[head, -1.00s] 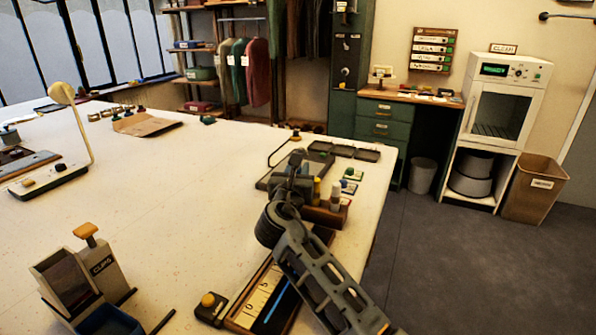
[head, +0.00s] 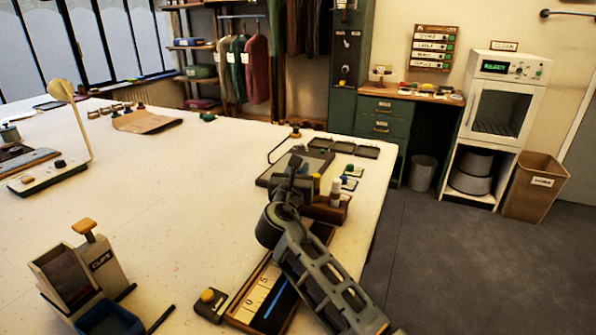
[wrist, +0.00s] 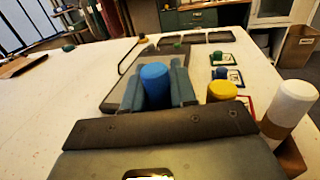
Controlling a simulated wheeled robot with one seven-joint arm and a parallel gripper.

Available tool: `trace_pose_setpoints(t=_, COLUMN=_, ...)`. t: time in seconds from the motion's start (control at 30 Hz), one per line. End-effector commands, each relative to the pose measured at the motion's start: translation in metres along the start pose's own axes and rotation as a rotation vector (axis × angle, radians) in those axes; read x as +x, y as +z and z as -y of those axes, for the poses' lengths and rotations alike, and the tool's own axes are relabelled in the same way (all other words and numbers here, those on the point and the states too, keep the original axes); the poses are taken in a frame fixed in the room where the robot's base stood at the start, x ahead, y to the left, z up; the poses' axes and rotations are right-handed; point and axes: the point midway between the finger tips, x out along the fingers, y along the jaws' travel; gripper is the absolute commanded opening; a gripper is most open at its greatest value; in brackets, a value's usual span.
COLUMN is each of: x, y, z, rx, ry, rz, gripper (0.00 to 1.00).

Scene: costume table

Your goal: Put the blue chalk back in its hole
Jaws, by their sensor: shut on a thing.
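My gripper (wrist: 154,92) is shut on the blue chalk (wrist: 155,84), which stands upright between its two fingers in the wrist view. The chalk's lower end is hidden by the gripper, so I cannot tell whether it is in a hole. In the head view my gripper (head: 294,182) is at the left end of the wooden chalk block (head: 328,211), and the blue chalk cannot be made out. The yellow chalk (wrist: 221,91) and the white chalk (wrist: 291,102) stand upright to the right of my gripper; the white one is farther right.
A dark flat board (head: 318,160) and small trays (head: 343,147) lie beyond the block. A ruler tray (head: 262,302) lies in front, beside my arm.

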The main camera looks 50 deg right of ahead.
Motion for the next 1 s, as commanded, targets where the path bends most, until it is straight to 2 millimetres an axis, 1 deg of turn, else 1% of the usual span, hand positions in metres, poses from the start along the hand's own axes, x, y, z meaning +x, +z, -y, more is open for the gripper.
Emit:
trace_pose_setpoints(t=0.03, x=0.000, y=-0.004, z=0.000, rx=-0.003, ry=0.000, rz=-0.003, gripper=0.00)
trace_pose_setpoints(t=0.47, x=-0.001, y=-0.008, z=0.001, rx=-0.007, ry=-0.001, rz=-0.007, gripper=0.00)
trace_pose_setpoints(t=1.0, x=-0.002, y=-0.019, z=0.001, rx=-0.011, ry=-0.002, rz=-0.010, gripper=0.00)
